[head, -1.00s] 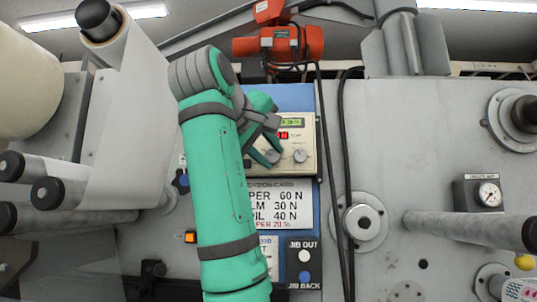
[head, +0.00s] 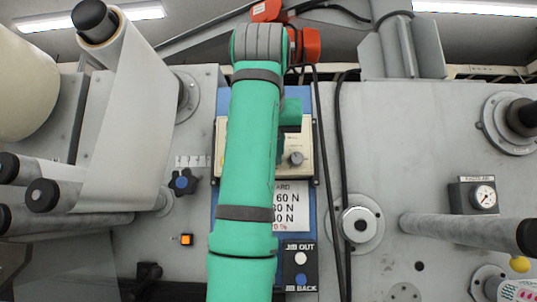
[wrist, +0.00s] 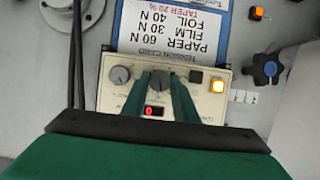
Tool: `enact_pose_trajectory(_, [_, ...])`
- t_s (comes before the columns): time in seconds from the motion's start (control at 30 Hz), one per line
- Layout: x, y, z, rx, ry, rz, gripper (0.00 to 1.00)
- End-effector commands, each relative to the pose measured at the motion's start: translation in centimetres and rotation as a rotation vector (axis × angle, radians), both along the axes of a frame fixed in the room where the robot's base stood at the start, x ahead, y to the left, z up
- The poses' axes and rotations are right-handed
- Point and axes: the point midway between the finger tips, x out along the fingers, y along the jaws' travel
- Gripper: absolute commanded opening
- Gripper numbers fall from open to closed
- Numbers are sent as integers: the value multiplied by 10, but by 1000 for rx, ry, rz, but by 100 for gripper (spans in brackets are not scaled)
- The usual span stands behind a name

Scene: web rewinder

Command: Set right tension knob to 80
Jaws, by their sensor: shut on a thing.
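The beige control panel (head: 305,147) is mostly behind my arm in the head view, and shows upside down in the wrist view (wrist: 112,100). Its right-hand knob (head: 296,158) stands free; it is the left one in the wrist view (wrist: 120,75). My gripper (wrist: 160,82) is at the panel, its two fingers around another knob, the one left of the free knob in head-view terms. That held knob is mostly hidden by the fingers. A small red display (wrist: 152,111) shows between the fingers, seeming to read 0. Scale marks are too small to read.
A lit yellow button (wrist: 216,85) and a small dark switch (wrist: 195,77) sit on the panel beside the fingers. A tension card (wrist: 165,30) adjoins the panel. A blue-black knob (head: 183,181) and hanging black cables (head: 343,150) are nearby.

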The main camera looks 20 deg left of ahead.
Motion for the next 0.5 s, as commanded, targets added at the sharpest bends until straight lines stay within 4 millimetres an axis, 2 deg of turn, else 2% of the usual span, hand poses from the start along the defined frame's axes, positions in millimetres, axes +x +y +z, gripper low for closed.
enact_pose_trajectory(0.5, [3,-5,-4,469,141,-3,4])
